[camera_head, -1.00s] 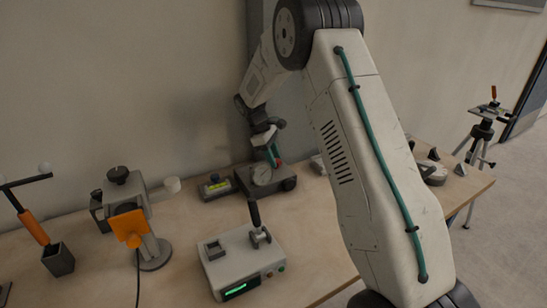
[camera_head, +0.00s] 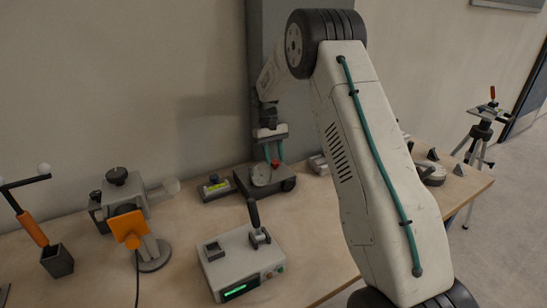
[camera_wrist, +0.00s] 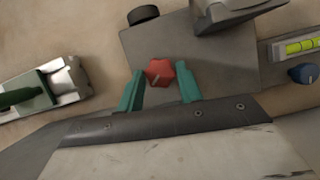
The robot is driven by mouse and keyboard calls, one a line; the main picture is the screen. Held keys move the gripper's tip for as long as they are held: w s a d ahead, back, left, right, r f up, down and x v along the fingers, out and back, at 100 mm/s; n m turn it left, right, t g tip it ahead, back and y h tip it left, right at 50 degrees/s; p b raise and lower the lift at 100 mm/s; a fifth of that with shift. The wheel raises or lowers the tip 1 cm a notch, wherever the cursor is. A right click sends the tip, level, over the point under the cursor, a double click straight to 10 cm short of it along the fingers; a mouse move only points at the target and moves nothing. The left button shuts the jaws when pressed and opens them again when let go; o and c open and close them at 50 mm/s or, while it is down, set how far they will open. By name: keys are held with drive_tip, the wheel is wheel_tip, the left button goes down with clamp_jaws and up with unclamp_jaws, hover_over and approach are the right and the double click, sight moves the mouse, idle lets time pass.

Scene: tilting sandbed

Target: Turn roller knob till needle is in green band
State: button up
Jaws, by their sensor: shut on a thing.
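The red knob (camera_head: 275,163) sits on a dark grey unit (camera_head: 244,182) at the back of the table. My gripper (camera_head: 271,153) points down over the unit. In the wrist view the teal fingers of my gripper (camera_wrist: 160,71) stand on either side of the faceted red knob (camera_wrist: 159,77), shut on it. The dial's face does not show in the wrist view.
Left of the unit is a small box with a yellow-green level vial (camera_head: 214,187). A white device with a lever (camera_head: 240,262) stands in front. An orange-faced stand (camera_head: 130,229) is at left. Bare table lies between them.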

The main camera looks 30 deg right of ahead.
drive_tip(key=m, duration=0.2)
drive_tip(key=m+y, duration=0.1)
drive_tip(key=m, duration=0.1)
drive_tip(key=m+t+y, duration=0.1)
drive_tip(key=m, duration=0.1)
drive_tip(key=shift+s+d+m, duration=0.1)
drive_tip(key=shift+d+m, duration=0.15)
drive_tip(key=shift+m, duration=0.15)
idle(0.4)
drive_tip(key=o, duration=1)
drive_tip(key=shift+r, duration=0.1)
drive_tip(key=v, duration=0.7)
drive_tip(key=shift+d+r, duration=0.25)
